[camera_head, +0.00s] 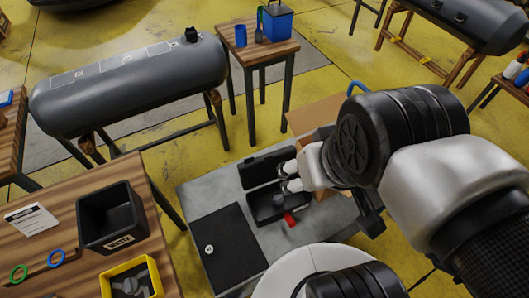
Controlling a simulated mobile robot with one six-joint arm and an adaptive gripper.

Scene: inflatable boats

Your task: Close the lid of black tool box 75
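The black tool box stands open on a grey-topped table (205,196). Its lid (258,168) is raised at the back, and its lower part (263,208) faces me. A dark grey piece and a red piece (290,219) show at the lower part's front right. My gripper (282,178) reaches in from the right, over the right side of the box near the lid. Its two light fingers are apart with nothing seen between them. The gripper and wrist hide the right end of the box; whether a finger touches the lid cannot be told.
A flat black panel (231,245) lies left of the box on the same table. A cardboard box (312,115) is behind my wrist. A wooden table at left holds a black bin (111,222) and a yellow-rimmed bin (130,276). A small table (262,50) stands behind.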

